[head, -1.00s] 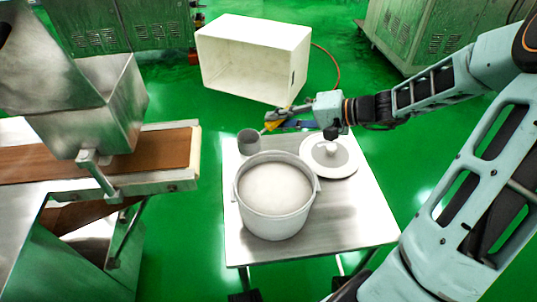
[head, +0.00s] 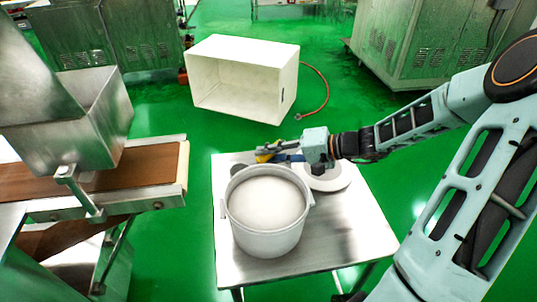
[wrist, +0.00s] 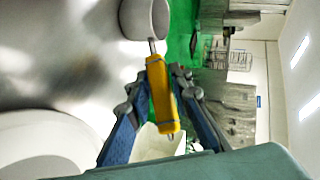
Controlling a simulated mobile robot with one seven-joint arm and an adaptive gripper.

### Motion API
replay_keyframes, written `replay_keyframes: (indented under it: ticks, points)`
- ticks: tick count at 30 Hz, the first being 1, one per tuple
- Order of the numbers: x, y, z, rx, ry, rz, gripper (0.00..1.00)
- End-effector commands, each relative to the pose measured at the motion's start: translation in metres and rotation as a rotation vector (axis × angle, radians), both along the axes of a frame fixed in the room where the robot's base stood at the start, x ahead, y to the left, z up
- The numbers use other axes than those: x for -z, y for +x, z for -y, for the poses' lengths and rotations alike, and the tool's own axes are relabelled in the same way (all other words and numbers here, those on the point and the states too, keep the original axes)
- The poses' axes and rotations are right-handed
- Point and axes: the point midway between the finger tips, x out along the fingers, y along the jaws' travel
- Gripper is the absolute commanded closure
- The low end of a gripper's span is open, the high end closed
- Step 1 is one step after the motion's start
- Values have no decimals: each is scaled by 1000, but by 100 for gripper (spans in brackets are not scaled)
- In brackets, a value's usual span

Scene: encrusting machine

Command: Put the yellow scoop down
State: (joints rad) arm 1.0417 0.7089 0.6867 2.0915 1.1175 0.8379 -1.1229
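The yellow scoop has a yellow handle (wrist: 160,92) and a grey cup (wrist: 145,16). In the head view its handle (head: 266,155) sticks out left of my gripper (head: 284,148). Its cup (head: 238,170) is partly hidden behind the white pot. In the wrist view my gripper (wrist: 158,88) has its fingers on both sides of the handle and appears shut on it. The cup is low over the back left of the metal table (head: 345,235); I cannot tell whether it touches the top.
The white pot (head: 265,240), filled with pale material, stands at the table's left. A round white lid (head: 325,181) lies under my gripper. A conveyor (head: 110,180) with a metal hopper (head: 75,125) is at left. A white crate (head: 245,78) lies behind. The table's front right is clear.

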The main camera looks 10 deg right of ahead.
Motion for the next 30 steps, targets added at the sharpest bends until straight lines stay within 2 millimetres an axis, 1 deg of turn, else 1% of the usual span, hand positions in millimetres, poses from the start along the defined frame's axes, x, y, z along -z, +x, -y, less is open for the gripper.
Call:
replay_keyframes:
  ticks: [1, 3, 11, 14, 17, 25, 30]
  points:
    - [-1, 0, 0, 0, 0, 0, 73]
    - [-1, 0, 0, 0, 0, 0, 66]
    - [-1, 0, 0, 0, 0, 0, 66]
    - [-5, 0, 0, 0, 0, 0, 66]
    - [-11, -5, 11, 2, -2, 0, 66]
    - [-36, -30, 59, 5, -2, 1, 66]
    - [-47, -44, 83, 2, -1, 0, 66]
